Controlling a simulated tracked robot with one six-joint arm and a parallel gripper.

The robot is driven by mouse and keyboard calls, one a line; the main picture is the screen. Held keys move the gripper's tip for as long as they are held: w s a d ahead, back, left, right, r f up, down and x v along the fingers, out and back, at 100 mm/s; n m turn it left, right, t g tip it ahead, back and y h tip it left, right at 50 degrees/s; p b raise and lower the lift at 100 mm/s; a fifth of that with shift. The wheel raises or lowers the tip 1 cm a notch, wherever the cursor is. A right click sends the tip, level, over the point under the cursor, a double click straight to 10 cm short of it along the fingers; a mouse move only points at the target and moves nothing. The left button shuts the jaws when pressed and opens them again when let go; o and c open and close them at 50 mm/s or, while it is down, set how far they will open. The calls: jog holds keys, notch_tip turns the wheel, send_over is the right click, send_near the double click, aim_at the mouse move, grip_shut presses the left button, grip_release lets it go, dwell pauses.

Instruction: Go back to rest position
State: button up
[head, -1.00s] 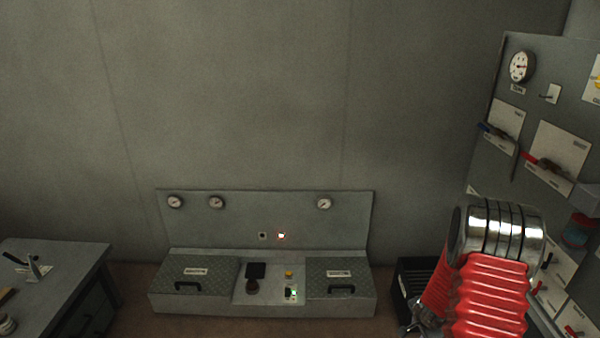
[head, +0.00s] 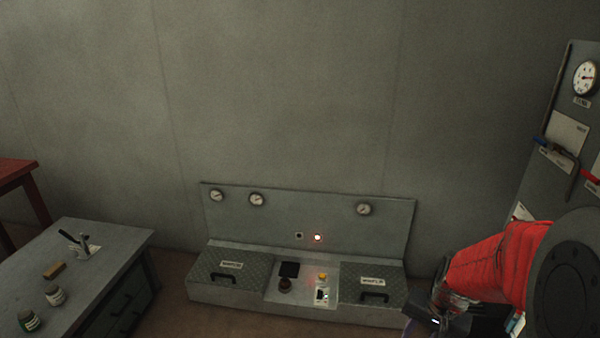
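My arm, with its red sleeve and dark round joint, is in the lower right of the head view. The end of it, with my gripper (head: 437,318), is low beside the right end of the console. It is small, dark and partly cut off by the bottom edge, so its fingers cannot be made out. I cannot see whether it holds anything.
A valve panel (head: 560,100) is at right.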

jog(key=s+a+r+n+t, duration=0.1)
jog(key=s+a+r+n, duration=0.1)
jog(key=s+a+r, duration=0.2)
jog(key=s+a+r+n+t, duration=0.1)
jog(key=s+a+r+n, duration=0.1)
jog(key=r, duration=0.7)
jog(key=s+a+r+n+t, duration=0.1)
jog(key=s+a+r+n, duration=0.1)
jog(key=s+a+r, duration=0.3)
jog(key=shift+s+a+r+n+t+h, duration=0.3)
jog(key=shift+s+a+r+t, duration=0.1)
jog(key=shift+s+r, duration=0.45)
jog(key=shift+f, duration=0.1)
